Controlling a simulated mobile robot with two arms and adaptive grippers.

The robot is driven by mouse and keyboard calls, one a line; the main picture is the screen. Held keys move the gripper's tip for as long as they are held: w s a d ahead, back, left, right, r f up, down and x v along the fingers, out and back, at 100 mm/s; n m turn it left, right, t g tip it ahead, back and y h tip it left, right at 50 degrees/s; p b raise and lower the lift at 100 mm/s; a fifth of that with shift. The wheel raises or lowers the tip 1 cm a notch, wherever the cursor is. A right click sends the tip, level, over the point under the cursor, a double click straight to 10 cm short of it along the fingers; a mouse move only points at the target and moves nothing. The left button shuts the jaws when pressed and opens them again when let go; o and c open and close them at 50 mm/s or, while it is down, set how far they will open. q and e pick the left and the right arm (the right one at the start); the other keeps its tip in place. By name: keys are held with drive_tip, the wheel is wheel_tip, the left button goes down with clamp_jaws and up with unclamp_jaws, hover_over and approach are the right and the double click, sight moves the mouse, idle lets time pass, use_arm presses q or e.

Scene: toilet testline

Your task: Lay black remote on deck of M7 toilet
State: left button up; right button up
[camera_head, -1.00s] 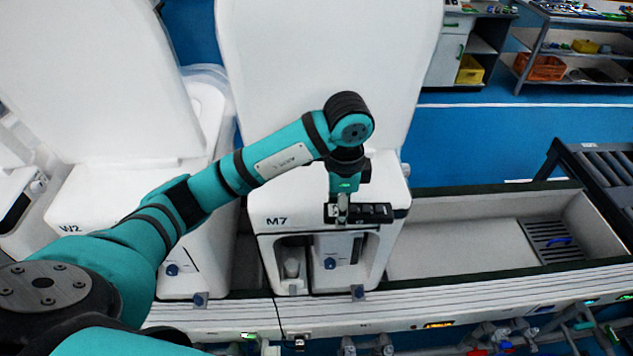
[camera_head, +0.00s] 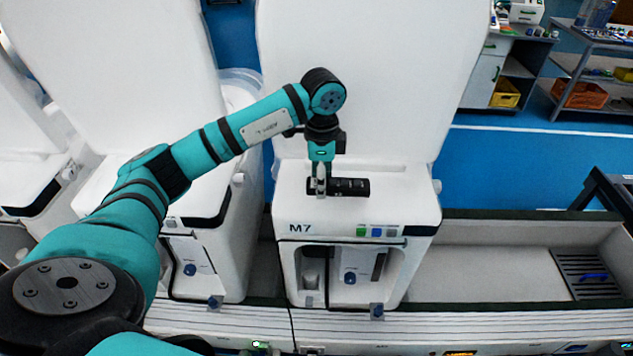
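The M7 toilet (camera_head: 412,208) stands in the middle of the view, white, with its tall lid raised behind a flat deck. The black remote (camera_head: 352,187) is level over the deck, lying crosswise; whether it touches the deck I cannot tell. My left gripper (camera_head: 321,190) points down at the left part of the remote, its fingers around it. The fingers look shut on it, and they hide part of its left end. My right gripper is not in view.
The W2 toilet (camera_head: 207,200) stands to the left. M7's front has green and blue buttons (camera_head: 377,232). The deck right of the remote is clear.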

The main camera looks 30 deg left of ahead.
use_arm(q)
drive_tip(key=shift+w+a+f, duration=0.1)
drive_tip(key=shift+w+a, duration=0.2)
drive_tip(key=shift+a, duration=0.55)
wheel_tip(320, 180, down, 3)
drive_tip(key=shift+r+p, duration=0.1)
drive_tip(key=shift+p, duration=1)
drive_tip(key=shift+f, duration=0.35)
drive_tip(key=shift+f, duration=0.1)
drive_tip(key=shift+f, duration=0.15)
drive_tip(key=o, duration=1.2)
drive_tip(key=shift+o, duration=0.2)
